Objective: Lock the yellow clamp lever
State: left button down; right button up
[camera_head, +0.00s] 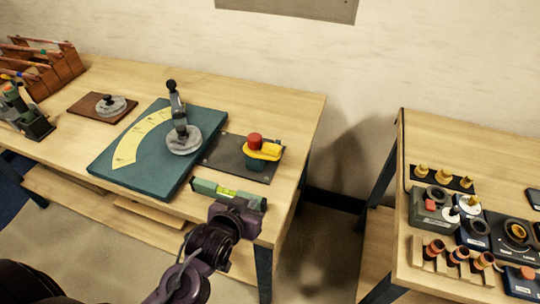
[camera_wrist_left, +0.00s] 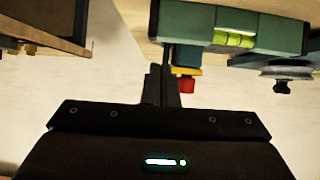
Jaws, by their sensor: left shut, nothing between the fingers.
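The yellow clamp lever (camera_head: 267,151) lies across the top of a small green clamp base with a red knob (camera_head: 254,140) above it, on a dark plate (camera_head: 222,153) near the table's right end. In the left wrist view the yellow lever (camera_wrist_left: 188,71) and the red knob (camera_wrist_left: 186,86) show just beyond my fingers, appearing upside down. My left gripper (camera_head: 243,207) is at the table's front edge, in front of the clamp and apart from it. Its fingers (camera_wrist_left: 162,84) are shut and empty. My right gripper is not in view.
A green spirit level (camera_head: 222,193) lies at the front edge between my gripper and the clamp. Left of the clamp is a teal board (camera_head: 112,172) with a yellow scale and a grey upright lever (camera_head: 178,108). A second table (camera_head: 415,268) with several parts stands right, across a gap.

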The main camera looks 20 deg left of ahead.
pick_arm(q)
notch_tip(320, 180, up, 3)
jog(key=w+t, duration=0.2)
jog(key=t, duration=0.2)
jog(key=p, duration=0.4)
send_near(273, 150)
jog(key=x, duration=0.5)
jog(key=shift+w+d, duration=0.2)
jog(key=shift+w, duration=0.15)
jog(key=shift+w+f, duration=0.25)
jog(key=shift+w, duration=0.3)
jog(key=shift+y, duration=0.3)
